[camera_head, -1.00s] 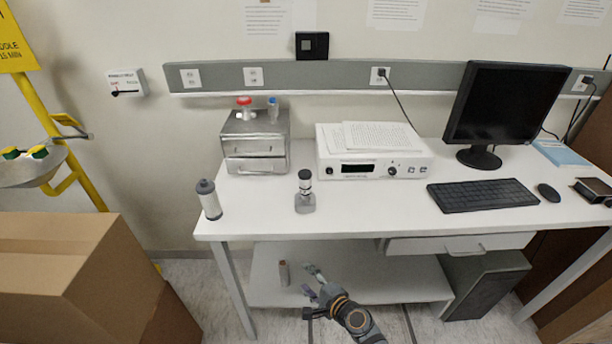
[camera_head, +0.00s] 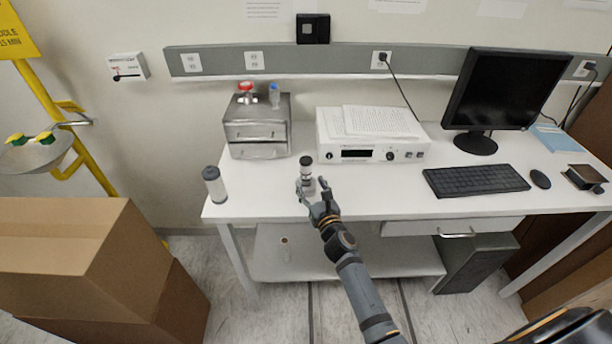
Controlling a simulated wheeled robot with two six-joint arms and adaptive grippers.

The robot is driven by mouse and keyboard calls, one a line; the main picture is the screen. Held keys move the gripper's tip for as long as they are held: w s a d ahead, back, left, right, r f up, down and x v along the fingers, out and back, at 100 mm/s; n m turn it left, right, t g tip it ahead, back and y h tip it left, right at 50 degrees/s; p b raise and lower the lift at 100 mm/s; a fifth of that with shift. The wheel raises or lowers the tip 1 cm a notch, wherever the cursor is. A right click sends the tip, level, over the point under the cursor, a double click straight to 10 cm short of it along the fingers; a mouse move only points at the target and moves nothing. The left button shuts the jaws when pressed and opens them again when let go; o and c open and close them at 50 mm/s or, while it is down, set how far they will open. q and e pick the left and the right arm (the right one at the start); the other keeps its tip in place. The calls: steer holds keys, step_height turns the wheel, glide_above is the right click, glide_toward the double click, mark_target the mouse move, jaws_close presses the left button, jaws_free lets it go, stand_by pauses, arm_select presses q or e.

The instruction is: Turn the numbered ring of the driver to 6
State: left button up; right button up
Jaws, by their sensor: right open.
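The small upright device with a dark top, a pale band and a grey lower part, which I take to be the driver (camera_head: 306,163), stands near the front edge of the white desk. The numbers on its ring are too small to read. My right gripper (camera_head: 314,190) is open at the driver's lower part, just in front of it. Its fingers partly hide the driver's base. I cannot tell whether they touch it. My left gripper is not in view.
A grey cylinder (camera_head: 214,187) stands at the desk's (camera_head: 385,205) left front corner. Behind are a metal drawer box (camera_head: 257,133) and a white instrument (camera_head: 336,157) with papers on top. A keyboard (camera_head: 474,181) and monitor stand to the right. Cardboard boxes (camera_head: 60,235) stand at left.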

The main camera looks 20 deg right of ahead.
mark_target(308, 179)
steer(key=w, duration=0.5)
steer(key=shift+b, duration=0.35)
steer(key=c, duration=1.2)
